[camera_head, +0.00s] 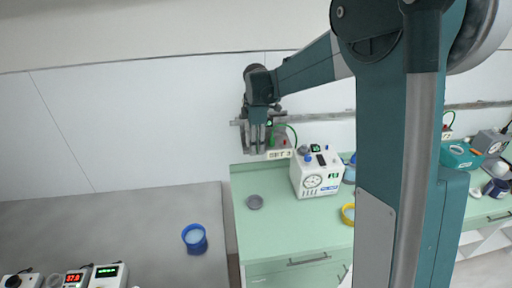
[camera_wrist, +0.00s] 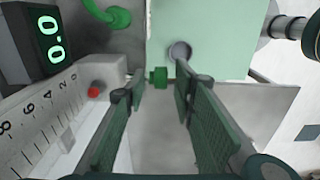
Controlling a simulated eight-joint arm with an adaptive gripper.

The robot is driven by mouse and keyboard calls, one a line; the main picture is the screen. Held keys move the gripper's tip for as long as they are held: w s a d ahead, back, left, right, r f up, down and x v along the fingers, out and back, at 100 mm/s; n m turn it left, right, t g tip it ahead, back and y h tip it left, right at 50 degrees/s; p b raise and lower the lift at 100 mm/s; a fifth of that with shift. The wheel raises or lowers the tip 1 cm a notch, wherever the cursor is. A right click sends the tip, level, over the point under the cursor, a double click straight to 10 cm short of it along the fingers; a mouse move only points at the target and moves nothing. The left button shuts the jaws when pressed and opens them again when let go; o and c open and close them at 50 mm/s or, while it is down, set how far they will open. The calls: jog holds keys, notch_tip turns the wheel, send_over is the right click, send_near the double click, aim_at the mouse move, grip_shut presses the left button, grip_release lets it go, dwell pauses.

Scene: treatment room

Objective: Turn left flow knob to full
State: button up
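A small green knob (camera_wrist: 158,76) shows in the wrist view, straight ahead between my fingertips. I cannot tell whether either finger touches it. My gripper (camera_wrist: 160,88) is open, with one finger on each side of the knob and grey surface between them. Beside it on the left are a numbered white scale (camera_wrist: 38,122), a red marker (camera_wrist: 94,91) near its 0 end, and a black display (camera_wrist: 47,38) reading 0.0 in green. In the head view my gripper (camera_head: 257,148) hangs before the wall fitting with a green hose (camera_head: 292,130), hiding much of it.
Below stands a white device (camera_head: 318,172) with a round gauge on a green counter (camera_head: 270,222). A grey dish (camera_head: 254,202), a yellow-rimmed container (camera_head: 348,214) and a blue container (camera_head: 195,238) are nearby. A second wall fitting (camera_head: 447,128) is at the right. The left wall is clear.

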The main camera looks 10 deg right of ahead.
jog(key=shift+f, duration=0.4)
jog(key=c, duration=0.8)
jog(key=shift+f, duration=0.1)
